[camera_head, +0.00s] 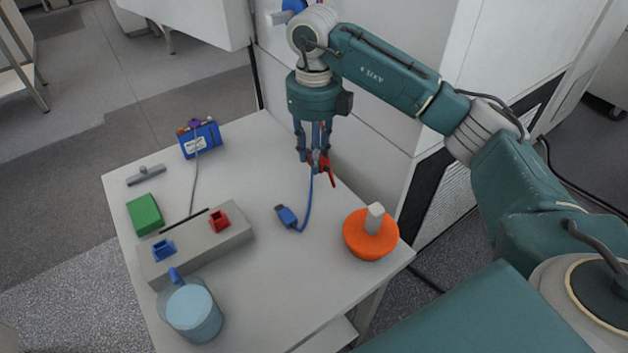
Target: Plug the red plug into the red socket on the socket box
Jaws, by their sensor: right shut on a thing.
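The grey socket box (232,238) lies at the left front of the white table, with a red socket (218,221) on its right part and a blue socket (163,249) on its left part. My right gripper (316,158) points down above the table's right side and is shut on the red plug (322,162), partly hidden by the fingers. The gripper is behind and to the right of the socket box, well apart from it. A blue plug (287,216) lies on the table; a blue cable runs from it up toward the gripper. My left gripper is out of view.
A blue battery box (200,140) stands at the back left; a grey cable runs from it toward the socket box. The table's middle is fairly clear.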

